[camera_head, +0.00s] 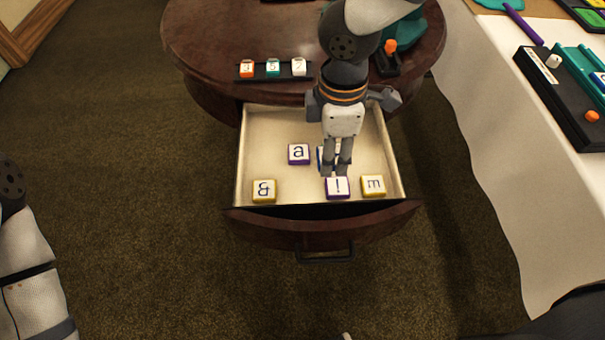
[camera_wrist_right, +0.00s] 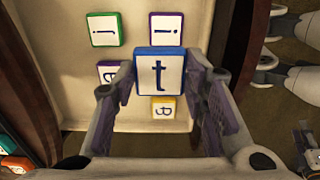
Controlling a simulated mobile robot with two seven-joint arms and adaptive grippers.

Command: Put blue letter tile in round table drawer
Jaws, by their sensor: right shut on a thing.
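My right gripper (camera_head: 336,170) points down into the open drawer (camera_head: 262,130) of the dark round table (camera_head: 205,40). It is shut on the blue letter tile (camera_head: 321,157), which its fingers mostly hide in the head view. In the right wrist view the tile (camera_wrist_right: 159,75) shows a "t" on a white face between the fingers (camera_wrist_right: 157,88). It looks nearer than the tiles on the drawer floor; its exact height is unclear.
In the drawer lie a purple "a" tile (camera_head: 298,154), a yellow "&" tile (camera_head: 264,190), a purple "!" tile (camera_head: 337,188) and a yellow "m" tile (camera_head: 373,185). A green-edged tile (camera_wrist_right: 105,30) shows in the wrist view. A black tile rack (camera_head: 258,76) stands on the tabletop.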

